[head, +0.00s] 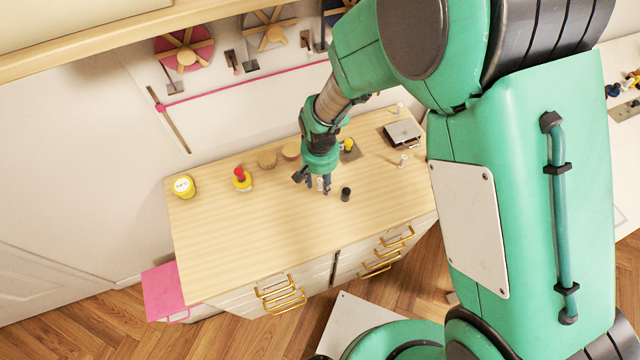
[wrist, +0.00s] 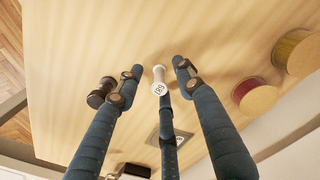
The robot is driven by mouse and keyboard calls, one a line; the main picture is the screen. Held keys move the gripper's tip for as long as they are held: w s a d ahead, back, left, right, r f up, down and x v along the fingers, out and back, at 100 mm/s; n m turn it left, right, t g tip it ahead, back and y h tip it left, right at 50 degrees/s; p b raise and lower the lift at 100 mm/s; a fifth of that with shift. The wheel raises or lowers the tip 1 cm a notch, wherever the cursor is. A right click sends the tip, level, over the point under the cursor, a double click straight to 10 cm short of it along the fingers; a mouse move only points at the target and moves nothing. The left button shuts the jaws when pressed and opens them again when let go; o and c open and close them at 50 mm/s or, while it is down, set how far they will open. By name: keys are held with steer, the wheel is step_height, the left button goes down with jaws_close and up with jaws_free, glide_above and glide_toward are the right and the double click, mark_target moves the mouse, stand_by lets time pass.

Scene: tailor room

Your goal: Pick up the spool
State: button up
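A white spool (wrist: 159,80) with a printed round end stands on the wooden tabletop in the wrist view. In the head view the white spool (head: 320,184) shows small between my fingers. My gripper (head: 318,188) points down over the table. In the wrist view my gripper (wrist: 157,72) has its fingers spread around the white spool, with gaps visible at both sides. A black spool (head: 346,194) stands just to the right of my fingers in the head view. The black spool (wrist: 101,92) is left of the left finger in the wrist view.
Two round wooden-topped items (head: 291,151) stand behind my gripper. Another pale spool (head: 403,160) and a grey box (head: 402,133) are at the right. The table front (head: 250,235) is clear.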

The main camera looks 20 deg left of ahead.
steer(key=shift+f, duration=0.2)
stand_by(0.4)
steer(key=c, duration=0.8)
